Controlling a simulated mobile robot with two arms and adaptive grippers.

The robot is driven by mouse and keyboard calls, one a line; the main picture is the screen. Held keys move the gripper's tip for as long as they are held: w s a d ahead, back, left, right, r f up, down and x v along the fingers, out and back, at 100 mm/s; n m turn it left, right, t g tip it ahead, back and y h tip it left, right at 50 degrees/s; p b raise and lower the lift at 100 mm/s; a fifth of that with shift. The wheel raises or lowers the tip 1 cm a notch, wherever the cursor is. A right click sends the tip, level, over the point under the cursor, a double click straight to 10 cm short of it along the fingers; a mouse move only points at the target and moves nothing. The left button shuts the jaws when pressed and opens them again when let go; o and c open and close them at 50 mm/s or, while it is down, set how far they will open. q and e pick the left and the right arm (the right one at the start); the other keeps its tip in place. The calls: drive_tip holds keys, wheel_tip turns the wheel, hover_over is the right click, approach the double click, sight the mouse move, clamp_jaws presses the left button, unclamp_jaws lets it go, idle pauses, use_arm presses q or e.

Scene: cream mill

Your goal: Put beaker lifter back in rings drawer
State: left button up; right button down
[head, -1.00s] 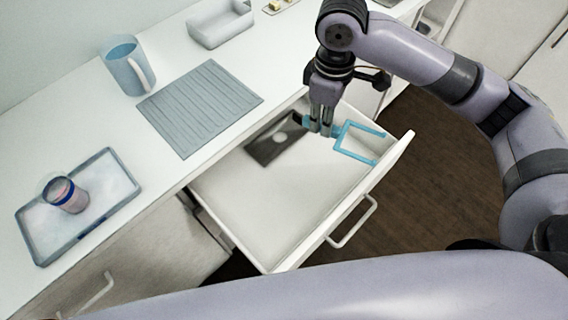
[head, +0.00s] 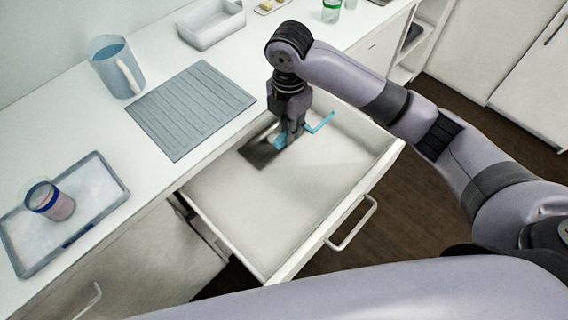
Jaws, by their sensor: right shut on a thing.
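The blue beaker lifter (head: 321,124) is in my right gripper (head: 287,137), at the far end of the open drawer (head: 262,208). The gripper points down and is shut on the lifter. Part of the lifter is hidden behind the fingers, and its blue prong shows to the right of them. I cannot tell whether the lifter touches the drawer floor. The drawer is white and pulled out, and a dark shadow lies on its floor by the gripper. My left gripper is not in view.
On the counter are a grey ribbed mat (head: 190,108), a blue jug (head: 115,68), a pale tray (head: 212,24) and a grey-rimmed tray (head: 98,222) bearing a jar (head: 50,201). The drawer's near part is bare. Its handle (head: 353,226) sticks out in front.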

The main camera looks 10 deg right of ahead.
sight(288, 170)
wheel_tip(288, 170, down, 16)
drive_tip(key=shift+f, duration=0.1)
idle(0.5)
drive_tip(key=c, duration=1.5)
unclamp_jaws()
drive_tip(key=shift+f, duration=0.1)
wheel_tip(288, 170, up, 12)
drive_tip(key=shift+r, duration=0.15)
